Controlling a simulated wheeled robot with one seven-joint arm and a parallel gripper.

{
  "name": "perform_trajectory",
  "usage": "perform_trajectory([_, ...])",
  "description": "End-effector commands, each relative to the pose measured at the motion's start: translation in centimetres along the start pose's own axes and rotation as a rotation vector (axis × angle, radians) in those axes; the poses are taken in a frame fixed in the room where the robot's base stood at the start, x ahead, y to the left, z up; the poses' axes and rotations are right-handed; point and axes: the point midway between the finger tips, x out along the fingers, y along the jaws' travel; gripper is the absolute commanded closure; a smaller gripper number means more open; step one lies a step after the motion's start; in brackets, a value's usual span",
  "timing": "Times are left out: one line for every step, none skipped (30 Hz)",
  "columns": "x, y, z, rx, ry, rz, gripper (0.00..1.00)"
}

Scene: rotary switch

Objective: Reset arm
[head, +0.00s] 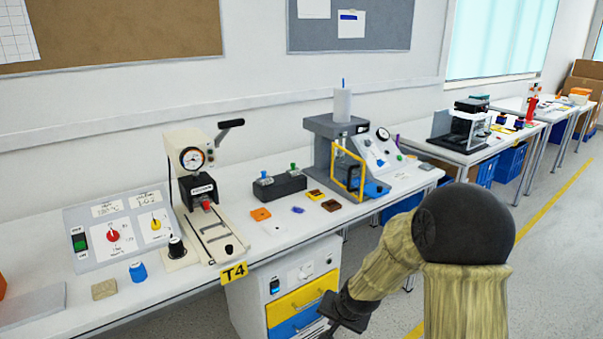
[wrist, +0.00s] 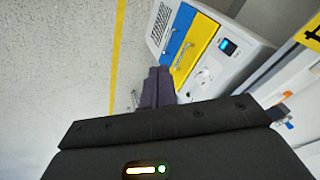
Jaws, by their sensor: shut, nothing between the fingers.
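My arm, with a dark ball-shaped joint and beige sleeve, fills the lower right of the head view. My gripper (head: 345,318) hangs low in front of the drawer cabinet, apart from the workbench (head: 150,318). In the wrist view my gripper (wrist: 158,72) shows its dark fingers together and empty, pointing toward the cabinet. The control panel (head: 125,228) with a red rotary knob (head: 113,236) and a yellow rotary knob (head: 156,225) stands at the left end of the bench, far from my gripper.
The cabinet with its yellow drawer (head: 300,300) and blue drawer (head: 297,323) is close to my gripper. A lever press (head: 197,190) and a machine with a yellow guard (head: 345,165) stand on the bench. Floor with a yellow line (wrist: 117,50) is clear.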

Motion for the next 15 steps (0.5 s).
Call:
perform_trajectory([-1.9,1.0,0.5,-0.050,-0.002,0.032,1.00])
perform_trajectory([-2.8,1.6,0.9,-0.079,-0.006,0.050,1.00])
perform_trajectory([-4.0,2.4,1.4,-0.118,-0.014,0.073,1.00])
perform_trajectory([-4.9,3.0,1.9,-0.146,-0.022,0.090,1.00])
perform_trajectory([-5.8,3.6,2.3,-0.172,-0.029,0.105,1.00])
perform_trajectory([-7.0,4.4,2.9,-0.206,-0.039,0.123,1.00])
perform_trajectory([-7.7,4.9,3.4,-0.228,-0.048,0.135,1.00])
perform_trajectory([-8.5,5.4,3.9,-0.249,-0.057,0.146,1.00])
perform_trajectory([-9.3,6.0,4.5,-0.274,-0.068,0.158,1.00])
perform_trajectory([-9.9,6.4,4.9,-0.291,-0.075,0.165,1.00])
perform_trajectory([-10.5,6.8,5.3,-0.307,-0.083,0.171,1.00])
perform_trajectory([-11.2,7.3,5.8,-0.326,-0.093,0.179,1.00])
perform_trajectory([-11.7,7.6,6.3,-0.340,-0.101,0.183,1.00])
perform_trajectory([-12.2,7.9,6.7,-0.354,-0.108,0.187,1.00])
perform_trajectory([-12.8,8.3,7.2,-0.370,-0.118,0.191,1.00])
